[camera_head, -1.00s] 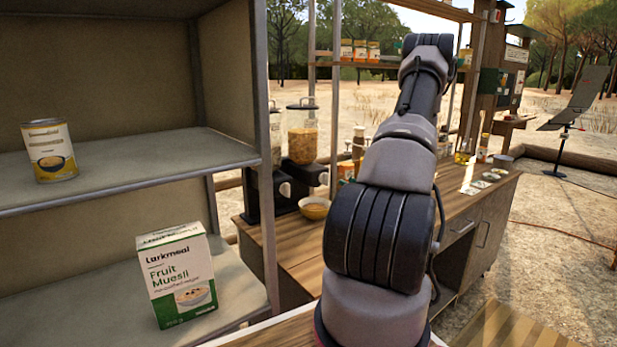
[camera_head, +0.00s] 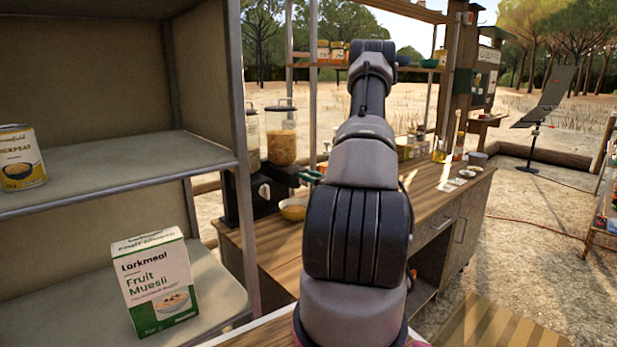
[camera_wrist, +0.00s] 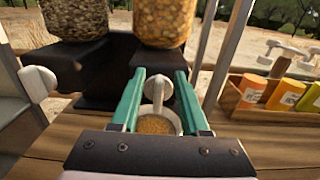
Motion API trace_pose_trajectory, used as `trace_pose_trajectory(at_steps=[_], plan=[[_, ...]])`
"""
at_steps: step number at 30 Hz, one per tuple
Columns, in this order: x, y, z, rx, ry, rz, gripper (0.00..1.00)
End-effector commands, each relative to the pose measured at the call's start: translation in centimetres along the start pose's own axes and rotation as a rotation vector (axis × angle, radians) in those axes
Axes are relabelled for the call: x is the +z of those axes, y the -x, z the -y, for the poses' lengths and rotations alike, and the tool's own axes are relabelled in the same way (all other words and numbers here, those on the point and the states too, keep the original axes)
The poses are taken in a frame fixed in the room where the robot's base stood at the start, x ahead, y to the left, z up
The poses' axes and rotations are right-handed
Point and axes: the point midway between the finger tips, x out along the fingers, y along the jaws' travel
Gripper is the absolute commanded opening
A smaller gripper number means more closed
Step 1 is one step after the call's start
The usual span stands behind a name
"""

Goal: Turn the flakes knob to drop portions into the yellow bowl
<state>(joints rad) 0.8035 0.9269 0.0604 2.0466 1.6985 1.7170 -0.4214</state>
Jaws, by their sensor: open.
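In the wrist view, my gripper (camera_wrist: 160,74) is open, its two teal fingers on either side of a pale knob (camera_wrist: 157,88). The knob is on the front of the right-hand dispenser (camera_wrist: 165,22), whose clear jar holds golden flakes. I cannot tell whether a finger touches the knob. The bowl (camera_wrist: 158,125) is below the knob, with golden-brown pieces in it. In the head view, the yellow bowl (camera_head: 293,209) is on the counter in front of the flakes dispenser (camera_head: 282,135). My gripper's teal fingers (camera_head: 311,175) show beside that dispenser, partly hidden by my arm.
A second dispenser (camera_wrist: 72,18) with its own pale knob (camera_wrist: 38,82) is on the left. A wooden crate of packets (camera_wrist: 275,97) is on the right. In the head view, a shelf unit with a muesli box (camera_head: 156,283) and a can (camera_head: 20,158) fills the left side.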

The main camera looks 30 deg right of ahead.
Motion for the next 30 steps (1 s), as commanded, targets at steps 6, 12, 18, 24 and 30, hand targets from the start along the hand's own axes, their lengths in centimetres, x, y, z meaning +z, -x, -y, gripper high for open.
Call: trace_pose_trajectory(at_steps=[6, 12, 18, 24, 30], plan=[[-0.02, 0.03, 0.0, 0.0, -0.001, 0.0, 0.18], [-0.11, 0.07, -0.02, 0.0, -0.001, -0.002, 0.0], [-0.25, 0.12, -0.03, 0.0, -0.008, -0.005, 0.0], [-0.38, 0.17, 0.08, 0.0, -0.065, -0.008, 0.0], [-0.57, 0.24, 0.36, 0.0, -0.194, -0.011, 0.0]])
